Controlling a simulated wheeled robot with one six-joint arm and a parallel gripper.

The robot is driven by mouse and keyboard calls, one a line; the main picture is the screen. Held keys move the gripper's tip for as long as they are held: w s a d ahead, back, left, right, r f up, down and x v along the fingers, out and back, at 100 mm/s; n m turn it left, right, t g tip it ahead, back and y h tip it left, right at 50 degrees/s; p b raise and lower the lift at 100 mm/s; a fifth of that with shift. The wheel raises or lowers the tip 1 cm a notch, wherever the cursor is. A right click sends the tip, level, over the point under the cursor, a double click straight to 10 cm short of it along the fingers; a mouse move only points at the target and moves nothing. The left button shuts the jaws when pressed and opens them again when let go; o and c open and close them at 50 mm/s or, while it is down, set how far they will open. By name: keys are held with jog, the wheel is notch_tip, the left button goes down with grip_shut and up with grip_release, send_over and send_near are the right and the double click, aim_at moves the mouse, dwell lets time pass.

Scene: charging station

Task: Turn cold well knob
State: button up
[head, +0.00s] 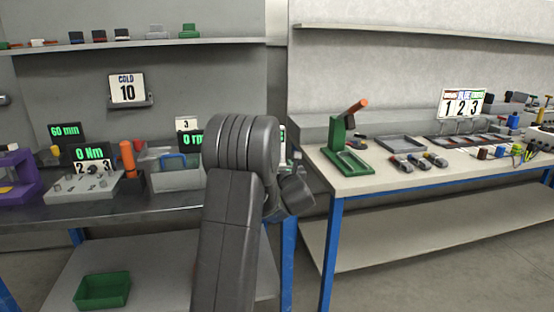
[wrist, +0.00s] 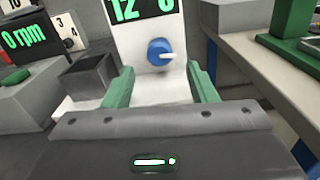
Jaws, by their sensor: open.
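In the wrist view, a blue round knob (wrist: 157,55) with a white pointer sits on a white panel (wrist: 127,40) below a black display (wrist: 140,8) with green digits reading about 12. The pointer points to the right. My gripper (wrist: 160,75) is open, its two green fingers spread on either side of the knob's lower edge in the picture. I see no contact; the depth gap is hard to judge. In the head view my own arm covers the knob and my gripper. A sign (head: 128,88) there reads COLD 10.
In the wrist view, a grey open box (wrist: 90,78) and a 0 rpm display (wrist: 24,37) stand left. A green stand (wrist: 293,25) is on the bench at right. In the head view, a gap separates the left bench from the right bench (head: 380,183).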

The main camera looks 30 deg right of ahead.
jog(key=shift+x, duration=2.75)
jog(key=shift+c, duration=0.4)
jog(key=c, duration=0.9)
jog(key=shift+f+m+b, duration=0.25)
jog(key=shift+m+b, duration=0.05)
jog(key=shift+b, duration=0.55)
jog(key=shift+m+b, duration=0.7)
jog(key=shift+b, duration=0.35)
jog(key=shift+a+r+m+b, duration=0.1)
jog(key=shift+r+m+b, duration=0.15)
jog(key=shift+m+b, duration=1.05)
jog(key=shift+p, duration=0.3)
jog(key=o, duration=1)
